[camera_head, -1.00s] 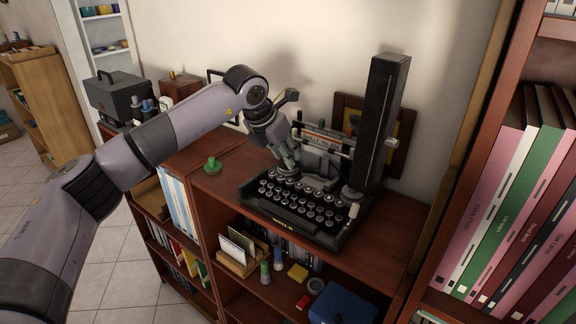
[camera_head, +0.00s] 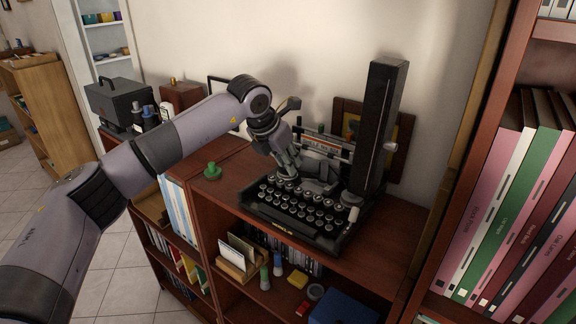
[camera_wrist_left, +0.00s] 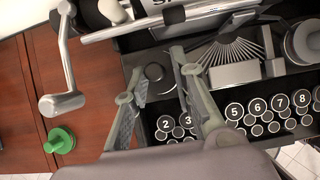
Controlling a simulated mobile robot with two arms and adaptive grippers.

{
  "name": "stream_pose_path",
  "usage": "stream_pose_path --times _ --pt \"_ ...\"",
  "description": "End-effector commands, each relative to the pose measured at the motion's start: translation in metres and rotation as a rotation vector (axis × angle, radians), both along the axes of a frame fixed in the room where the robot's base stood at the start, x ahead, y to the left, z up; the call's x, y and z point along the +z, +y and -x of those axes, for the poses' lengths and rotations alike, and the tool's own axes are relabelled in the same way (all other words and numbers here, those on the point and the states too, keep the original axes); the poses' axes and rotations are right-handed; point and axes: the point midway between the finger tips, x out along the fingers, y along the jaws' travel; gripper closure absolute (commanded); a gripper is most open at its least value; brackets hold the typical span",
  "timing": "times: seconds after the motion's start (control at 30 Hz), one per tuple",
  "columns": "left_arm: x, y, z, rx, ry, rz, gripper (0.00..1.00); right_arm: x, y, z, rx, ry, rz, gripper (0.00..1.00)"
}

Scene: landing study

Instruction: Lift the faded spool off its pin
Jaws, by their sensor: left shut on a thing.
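A black typewriter (camera_head: 298,218) stands on the wooden bookcase top. My left gripper (camera_head: 286,168) reaches down over the typewriter's left part. In the left wrist view, the fingertips of this gripper (camera_wrist_left: 157,66) lie on both sides of a dark round spool (camera_wrist_left: 155,84) and are shut on it. The spool looks seated low in the typewriter body; whether it is clear of its pin I cannot tell. In the head view the fingers hide it. A second, greyer spool (camera_wrist_left: 306,42) shows on the typewriter's right side. My right gripper is not in view.
A tall black post (camera_head: 383,125) rises at the typewriter's right side. The carriage lever (camera_wrist_left: 66,98) is close to the left finger. A green stamp-like object (camera_head: 212,171) sits to the left. A picture frame (camera_head: 402,147) leans behind.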

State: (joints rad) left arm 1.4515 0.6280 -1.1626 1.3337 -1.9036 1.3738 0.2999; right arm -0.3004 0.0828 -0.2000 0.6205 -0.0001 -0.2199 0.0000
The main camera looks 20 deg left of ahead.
Motion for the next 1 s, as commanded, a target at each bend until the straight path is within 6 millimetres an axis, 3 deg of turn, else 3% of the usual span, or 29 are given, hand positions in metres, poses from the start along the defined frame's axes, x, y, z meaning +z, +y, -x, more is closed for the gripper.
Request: stream_pose_path --times 0.37,1.0 --pt "-0.001 0.005 -0.001 0.008 0.003 -0.009 1.00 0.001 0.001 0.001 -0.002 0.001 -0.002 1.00" --pt "0.019 0.003 -0.001 0.005 -0.001 -0.005 1.00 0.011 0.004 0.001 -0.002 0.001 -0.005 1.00"
